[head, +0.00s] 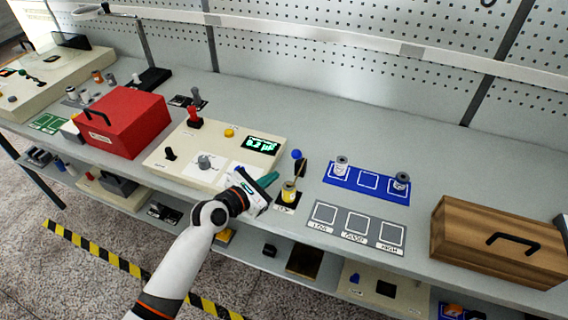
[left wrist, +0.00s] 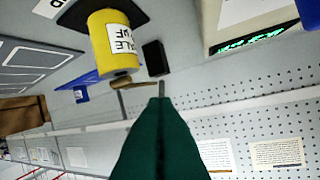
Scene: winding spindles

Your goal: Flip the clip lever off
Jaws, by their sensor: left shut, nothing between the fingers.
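A lever with a blue ball knob (head: 296,154) stands on the bench beside a small black block (head: 300,168), just behind a yellow labelled cylinder (head: 289,193). I cannot tell for sure that it is the clip lever. My left gripper (head: 270,182) is shut and empty, to the left of the yellow cylinder and in front of the lever. In the left wrist view, its dark green fingers (left wrist: 160,100) point toward a tan rod (left wrist: 133,83), near the yellow cylinder (left wrist: 112,45) and black block (left wrist: 153,57). Contact with the rod cannot be made out.
A cream panel (head: 165,165) with a lit green display (head: 262,144) lies left of the gripper. A blue mat (head: 345,178) with spindles and a grey mat (head: 325,228) lie right. A red box (head: 122,120) and a wooden box (head: 480,245) stand farther out.

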